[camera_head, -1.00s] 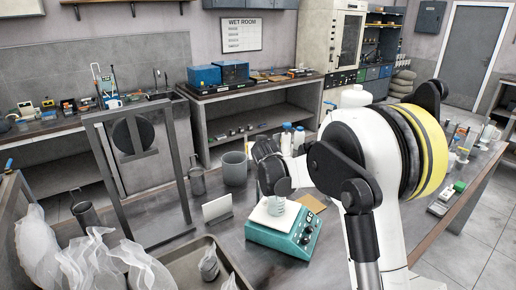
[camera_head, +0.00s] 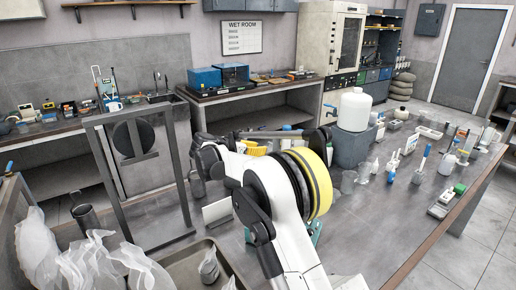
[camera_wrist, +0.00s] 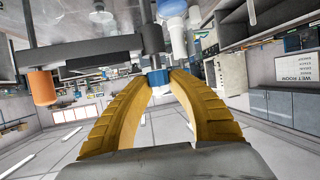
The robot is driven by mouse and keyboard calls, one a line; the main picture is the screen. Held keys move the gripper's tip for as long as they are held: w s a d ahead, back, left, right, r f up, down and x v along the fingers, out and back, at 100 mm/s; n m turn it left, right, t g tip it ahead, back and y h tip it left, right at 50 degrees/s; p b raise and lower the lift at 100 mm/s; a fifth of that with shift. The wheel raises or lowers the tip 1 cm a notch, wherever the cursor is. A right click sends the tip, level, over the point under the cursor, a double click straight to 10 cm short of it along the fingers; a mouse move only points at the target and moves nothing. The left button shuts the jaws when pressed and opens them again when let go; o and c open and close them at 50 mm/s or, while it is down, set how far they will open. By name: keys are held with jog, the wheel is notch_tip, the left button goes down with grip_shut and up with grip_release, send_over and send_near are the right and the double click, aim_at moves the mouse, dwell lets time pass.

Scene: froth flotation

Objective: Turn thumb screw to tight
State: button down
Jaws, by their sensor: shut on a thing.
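My gripper (camera_wrist: 165,75) has two yellow ribbed fingers, and their tips close around a small blue knob (camera_wrist: 158,78), which looks like the thumb screw. In the head view my yellow fingers (camera_head: 256,150) are near a dark horizontal bar (camera_head: 285,134), partly behind my wrist. The knob is hidden there. I cannot tell how tight the screw is.
A dark metal frame (camera_head: 96,150) stands left of my arm, with a tray (camera_head: 180,268) in front. A white jug (camera_head: 355,110) and several bottles stand right. My arm mostly hides the teal scale (camera_head: 316,230).

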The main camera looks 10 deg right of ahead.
jog(key=shift+f+m+g+h+p, duration=0.2)
jog(key=shift+m+g+h+p, duration=0.35)
jog(key=shift+m+g, duration=0.7)
jog(key=shift+g, duration=0.25)
dwell(0.3)
jog(key=c, duration=1.2)
grip_release()
jog(key=shift+s, duration=0.1)
jog(key=shift+r, duration=0.1)
jog(key=v, duration=1.2)
jog(key=shift+a, duration=0.1)
